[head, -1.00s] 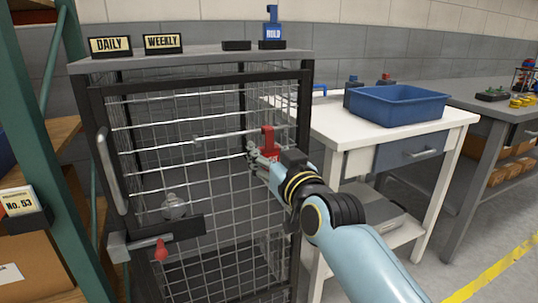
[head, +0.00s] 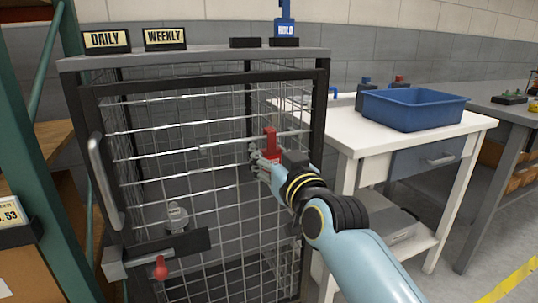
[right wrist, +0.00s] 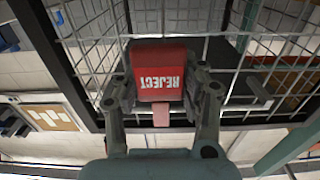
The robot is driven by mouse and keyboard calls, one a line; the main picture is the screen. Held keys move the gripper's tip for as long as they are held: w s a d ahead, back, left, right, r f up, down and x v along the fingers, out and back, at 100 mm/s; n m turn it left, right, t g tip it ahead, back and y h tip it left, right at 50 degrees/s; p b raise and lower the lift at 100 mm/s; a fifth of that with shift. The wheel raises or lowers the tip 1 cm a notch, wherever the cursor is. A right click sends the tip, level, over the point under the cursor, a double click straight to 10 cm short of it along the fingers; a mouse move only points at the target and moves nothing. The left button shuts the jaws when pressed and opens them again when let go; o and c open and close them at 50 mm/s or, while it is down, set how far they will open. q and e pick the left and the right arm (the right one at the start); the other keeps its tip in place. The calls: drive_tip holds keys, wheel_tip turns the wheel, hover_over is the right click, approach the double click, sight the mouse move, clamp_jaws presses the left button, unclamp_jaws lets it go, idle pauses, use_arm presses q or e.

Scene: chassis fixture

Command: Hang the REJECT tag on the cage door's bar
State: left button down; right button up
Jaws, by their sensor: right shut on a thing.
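The red REJECT tag (head: 271,145) is held in my right gripper (head: 264,166) in front of the cage door. In the right wrist view, the tag (right wrist: 160,72) sits between the two fingers, its white lettering upside down. The door's bar (head: 225,146) is a pale horizontal rod on the mesh front of the cage (head: 88,130). The tag's top overlaps the bar in the head view and rises a little above it. I cannot tell whether they touch. My left gripper is not in view.
DAILY (head: 105,39) and WEEKLY (head: 164,37) signs and a blue HOLD tag (head: 285,28) stand on the cage top. The door has a handle (head: 105,180) and a latch with a red knob (head: 160,268). A white table (head: 350,138) with a blue bin (head: 413,110) stands right.

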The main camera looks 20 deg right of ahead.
drive_tip(key=shift+w+f, duration=0.1)
drive_tip(key=shift+w, duration=0.1)
drive_tip(key=o, duration=1.2)
drive_tip(key=shift+o, duration=0.2)
drive_tip(key=s, duration=0.8)
drive_tip(key=s+d+f+n+g, duration=0.1)
drive_tip(key=s+f+g, duration=0.3)
drive_tip(key=f, duration=0.8)
drive_tip(key=s+d+f+g, duration=0.15)
drive_tip(key=s+f, duration=0.35)
drive_tip(key=f, duration=0.7)
drive_tip(key=s+d+f+n+g, duration=0.1)
drive_tip(key=s+f+g, duration=0.3)
drive_tip(key=f, duration=0.9)
drive_tip(key=s+d+f+g, duration=0.2)
drive_tip(key=s+f, duration=0.4)
drive_tip(key=s, duration=0.6)
drive_tip(key=s+d+f+m+g+h, duration=0.1)
drive_tip(key=s+d+f+g, duration=0.2)
drive_tip(key=s, duration=0.9)
drive_tip(key=s+d+f+m+g, duration=0.1)
drive_tip(key=s+d+f+g, duration=0.1)
drive_tip(key=s+f, duration=0.7)
drive_tip(key=s+g, duration=0.1)
drive_tip(key=s, duration=0.2)
drive_tip(key=shift+s+d, duration=0.25)
drive_tip(key=shift+d, duration=0.05)
